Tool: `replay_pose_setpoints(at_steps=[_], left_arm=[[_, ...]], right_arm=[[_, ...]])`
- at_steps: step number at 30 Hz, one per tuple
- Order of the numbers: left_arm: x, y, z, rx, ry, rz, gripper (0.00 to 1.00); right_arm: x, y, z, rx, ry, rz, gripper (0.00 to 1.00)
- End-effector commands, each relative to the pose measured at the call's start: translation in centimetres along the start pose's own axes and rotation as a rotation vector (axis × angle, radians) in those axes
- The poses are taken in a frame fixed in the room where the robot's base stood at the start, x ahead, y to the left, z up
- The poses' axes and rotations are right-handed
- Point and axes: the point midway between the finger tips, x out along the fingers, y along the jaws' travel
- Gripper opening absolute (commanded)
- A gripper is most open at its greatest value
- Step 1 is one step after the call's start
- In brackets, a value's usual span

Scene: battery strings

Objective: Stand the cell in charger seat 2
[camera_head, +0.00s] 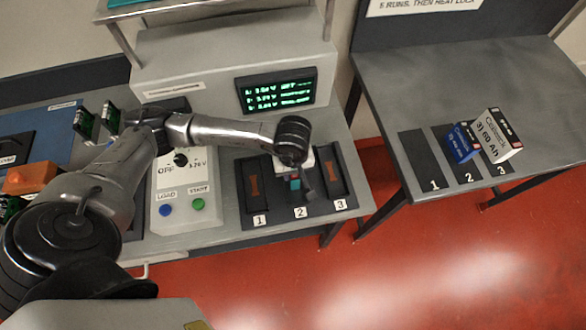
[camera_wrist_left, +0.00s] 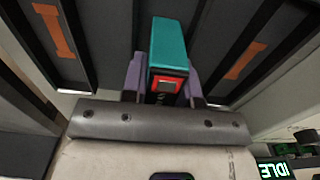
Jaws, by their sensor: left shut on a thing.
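My left gripper (camera_head: 297,185) is shut on a teal cell (camera_head: 293,183) over charger seat 2, in the middle of the charger (camera_head: 270,217). In the left wrist view the teal cell (camera_wrist_left: 178,42) stands between the purple fingers, with a red-framed end towards the camera. The arm and gripper hide most of seat 2, so I cannot tell whether the cell touches its floor. Seat 1 (camera_head: 254,187) and seat 3 (camera_head: 336,172) on either side look empty, each with an orange mark. My right gripper is not in view.
A control panel (camera_head: 183,190) with a dial and blue and green buttons stands left of the charger. A lit display (camera_head: 276,90) is behind it. A separate grey table (camera_head: 450,80) at right holds a blue cell (camera_head: 459,145) and a white cell (camera_head: 498,136). Red floor lies between.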

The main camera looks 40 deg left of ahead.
Motion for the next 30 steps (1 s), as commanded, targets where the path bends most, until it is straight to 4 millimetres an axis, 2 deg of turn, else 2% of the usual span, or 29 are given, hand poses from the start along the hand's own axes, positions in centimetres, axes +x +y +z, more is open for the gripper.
replay_pose_setpoints(at_steps=[10,11,18,26,30], left_arm=[[0.3,0.1,0.0,0.000,0.001,0.001,0.00],[0.2,0.0,0.0,-0.001,0.000,0.001,0.30],[0.2,0.0,0.0,-0.001,0.000,0.000,0.53],[0.0,0.0,0.0,-0.001,0.000,0.000,0.53],[-0.9,0.1,-0.1,-0.001,0.001,0.003,0.53]], right_arm=[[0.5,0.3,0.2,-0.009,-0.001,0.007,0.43],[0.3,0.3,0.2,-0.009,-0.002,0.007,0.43],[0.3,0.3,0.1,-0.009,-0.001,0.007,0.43],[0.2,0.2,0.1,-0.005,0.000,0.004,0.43],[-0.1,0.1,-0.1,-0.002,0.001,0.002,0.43]])
